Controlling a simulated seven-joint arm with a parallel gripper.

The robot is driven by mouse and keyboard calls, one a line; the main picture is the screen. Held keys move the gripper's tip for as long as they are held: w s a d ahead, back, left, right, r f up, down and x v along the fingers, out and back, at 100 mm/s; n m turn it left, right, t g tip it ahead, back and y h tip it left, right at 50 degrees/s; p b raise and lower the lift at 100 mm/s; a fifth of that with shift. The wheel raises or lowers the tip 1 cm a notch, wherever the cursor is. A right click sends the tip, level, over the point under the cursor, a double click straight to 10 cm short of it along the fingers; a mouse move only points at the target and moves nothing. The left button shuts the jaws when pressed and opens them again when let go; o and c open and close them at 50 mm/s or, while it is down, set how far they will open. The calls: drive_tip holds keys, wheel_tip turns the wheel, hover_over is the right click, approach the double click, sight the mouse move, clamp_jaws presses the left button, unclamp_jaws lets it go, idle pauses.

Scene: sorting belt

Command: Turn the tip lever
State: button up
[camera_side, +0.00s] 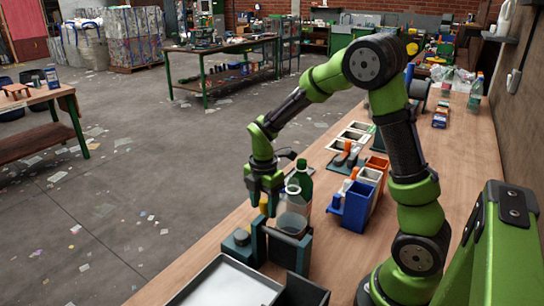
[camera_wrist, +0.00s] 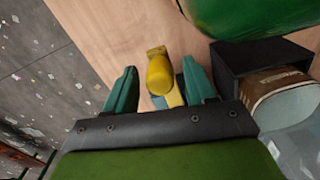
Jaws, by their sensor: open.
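The tip lever is a yellow handle (camera_wrist: 160,72) in the wrist view, standing between my gripper's two teal fingers. A small patch of its yellow (camera_side: 264,203) also shows in the side view, mostly hidden by the fingers. My gripper (camera_side: 265,207) is open and points down over the lever, with a finger on each side. In the wrist view, gaps show between the lever and both fingers of my gripper (camera_wrist: 160,84). The lever's foot is partly hidden by the gripper body. A dark teal stand (camera_side: 288,250) holds a clear cup (camera_side: 293,217) right of the lever.
A green bottle (camera_side: 304,177) stands close behind the cup and also shows in the wrist view (camera_wrist: 245,15). A teal box with a dark knob (camera_side: 237,243) and a pale tray (camera_side: 222,288) are in front. A blue bin (camera_side: 354,210) stands to the right.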

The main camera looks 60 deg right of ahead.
clamp_jaws()
idle(0.3)
drive_tip(key=shift+w, duration=0.1)
